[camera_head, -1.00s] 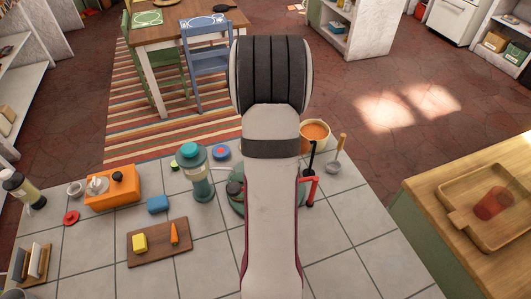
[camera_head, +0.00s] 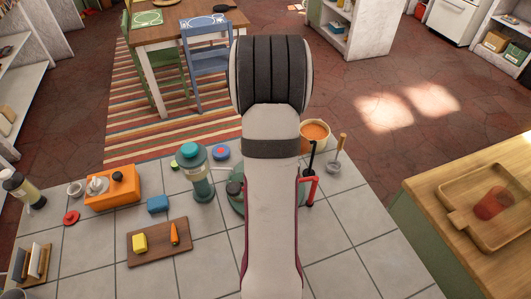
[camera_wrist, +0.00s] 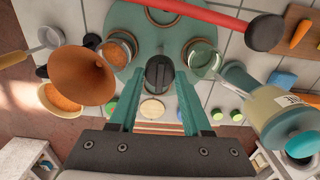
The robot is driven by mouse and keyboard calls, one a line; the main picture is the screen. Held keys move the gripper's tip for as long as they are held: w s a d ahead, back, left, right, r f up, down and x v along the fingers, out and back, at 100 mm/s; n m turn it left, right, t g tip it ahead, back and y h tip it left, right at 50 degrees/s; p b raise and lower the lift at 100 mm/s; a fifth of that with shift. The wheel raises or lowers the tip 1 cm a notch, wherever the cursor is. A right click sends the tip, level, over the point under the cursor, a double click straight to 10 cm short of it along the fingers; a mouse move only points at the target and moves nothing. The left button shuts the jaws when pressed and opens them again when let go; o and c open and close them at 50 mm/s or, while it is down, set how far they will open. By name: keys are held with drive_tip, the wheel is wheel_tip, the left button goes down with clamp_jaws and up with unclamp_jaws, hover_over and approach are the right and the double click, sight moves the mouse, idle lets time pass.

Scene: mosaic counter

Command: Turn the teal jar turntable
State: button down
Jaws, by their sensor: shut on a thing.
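The teal jar turntable (camera_wrist: 140,60) fills the upper middle of the wrist view. A dark knob (camera_wrist: 159,70) stands at its middle, and my gripper (camera_wrist: 158,88) is shut on it, with a teal finger on either side. Glass jars stand on the turntable, one on the left (camera_wrist: 118,50) and one on the right (camera_wrist: 203,60). In the head view, the turntable's left edge (camera_head: 237,205) shows beside my arm, with a dark-lidded jar (camera_head: 235,187) on it. My arm hides the gripper and knob there.
An orange-filled bowl (camera_head: 315,133) and a ladle (camera_head: 335,165) lie behind right. A board (camera_head: 160,242) is at front left.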

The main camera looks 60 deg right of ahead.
drive_tip(key=shift+n, duration=9)
drive_tip(key=shift+c, duration=1.7)
unclamp_jaws()
